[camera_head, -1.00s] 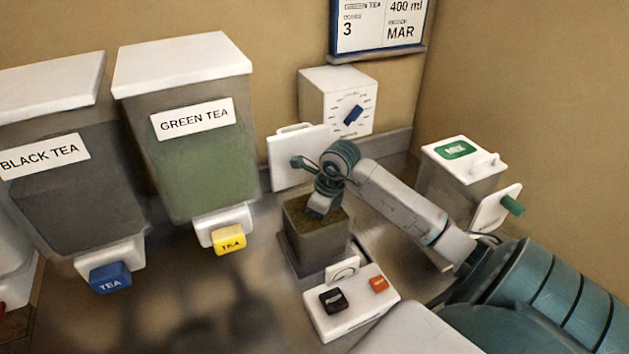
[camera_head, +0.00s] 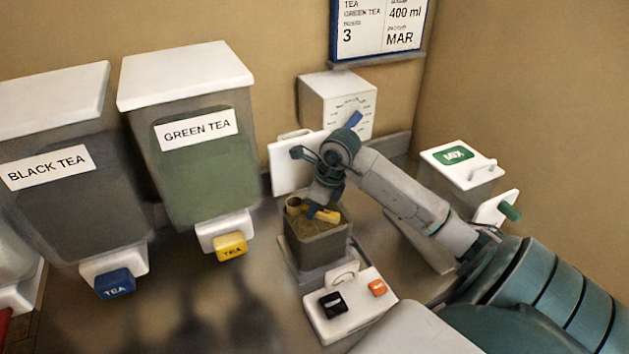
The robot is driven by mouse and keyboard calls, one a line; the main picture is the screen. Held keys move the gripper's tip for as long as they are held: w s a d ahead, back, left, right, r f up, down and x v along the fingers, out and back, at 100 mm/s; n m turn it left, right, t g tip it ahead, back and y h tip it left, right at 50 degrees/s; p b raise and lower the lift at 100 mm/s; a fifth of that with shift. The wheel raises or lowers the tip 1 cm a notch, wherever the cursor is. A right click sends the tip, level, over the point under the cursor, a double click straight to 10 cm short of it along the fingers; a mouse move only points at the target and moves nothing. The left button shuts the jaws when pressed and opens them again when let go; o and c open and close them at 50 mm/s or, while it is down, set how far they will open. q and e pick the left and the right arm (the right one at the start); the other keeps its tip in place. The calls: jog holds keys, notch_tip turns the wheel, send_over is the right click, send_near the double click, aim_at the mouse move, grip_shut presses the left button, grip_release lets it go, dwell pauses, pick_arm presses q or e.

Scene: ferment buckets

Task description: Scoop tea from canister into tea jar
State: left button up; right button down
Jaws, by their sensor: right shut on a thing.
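An open square container (camera_head: 318,250) with brownish-green tea in it stands on a scale-like base (camera_head: 345,310) with a white front. I cannot tell whether it is the canister or the tea jar. My right gripper (camera_head: 316,208) is over its mouth, shut on a scoop (camera_head: 326,215) with a yellow handle and a small brown cup. The cup (camera_head: 293,205) shows at the left rim, at about the level of the container's top. What is in the cup cannot be told. My left gripper is not in view.
A GREEN TEA dispenser (camera_head: 200,165) with a yellow tap and a BLACK TEA dispenser (camera_head: 65,190) with a blue tap stand left. A dial box (camera_head: 322,101) stands behind. A lidded MIX container (camera_head: 458,163) stands right. The front left counter is clear.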

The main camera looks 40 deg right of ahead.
jog(key=shift+r+p, duration=0.95)
jog(key=shift+r, duration=1.85)
